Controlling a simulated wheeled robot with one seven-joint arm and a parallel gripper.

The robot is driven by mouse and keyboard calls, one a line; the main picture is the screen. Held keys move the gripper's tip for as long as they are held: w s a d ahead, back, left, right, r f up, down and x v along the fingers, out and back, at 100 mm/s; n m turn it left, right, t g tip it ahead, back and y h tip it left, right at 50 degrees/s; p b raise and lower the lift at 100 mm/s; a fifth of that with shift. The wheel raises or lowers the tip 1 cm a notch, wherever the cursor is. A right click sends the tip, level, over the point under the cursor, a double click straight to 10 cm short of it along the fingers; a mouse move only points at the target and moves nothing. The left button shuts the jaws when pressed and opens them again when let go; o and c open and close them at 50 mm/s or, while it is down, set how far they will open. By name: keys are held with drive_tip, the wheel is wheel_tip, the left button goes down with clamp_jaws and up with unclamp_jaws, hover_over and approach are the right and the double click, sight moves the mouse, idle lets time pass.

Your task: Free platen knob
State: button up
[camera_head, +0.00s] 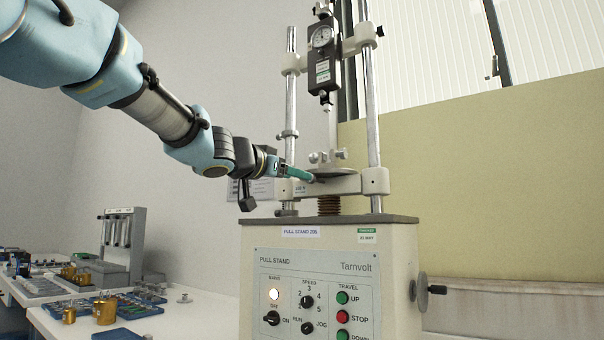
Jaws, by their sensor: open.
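The pull stand (390,265) is a pale floor-standing-style cabinet with two chrome columns. Its round grey platen (338,171) sits on the pale crosshead (350,185) above a brown screw bellows. Small pale knob-like parts (340,155) show at the platen's back edge; which of them is the platen knob I cannot tell. My gripper (316,179), with teal fingers, reaches in from the left to the platen's left edge. It is open. The gap between its fingers is hidden at this angle, and I cannot tell whether it touches the platen or crosshead.
A black dial gauge (322,50) hangs above the platen between the columns. The control panel (315,295) is on the cabinet's front, and a hand crank (425,290) sticks out at right. A bench (190,315) at left holds brass weights and trays.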

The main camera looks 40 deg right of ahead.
drive_tip(key=p+x, duration=0.1)
drive_tip(key=x, duration=0.4)
drive_tip(key=shift+d+p, duration=0.4)
drive_tip(key=shift+d, duration=0.05)
drive_tip(key=shift+c, duration=0.2)
clamp_jaws()
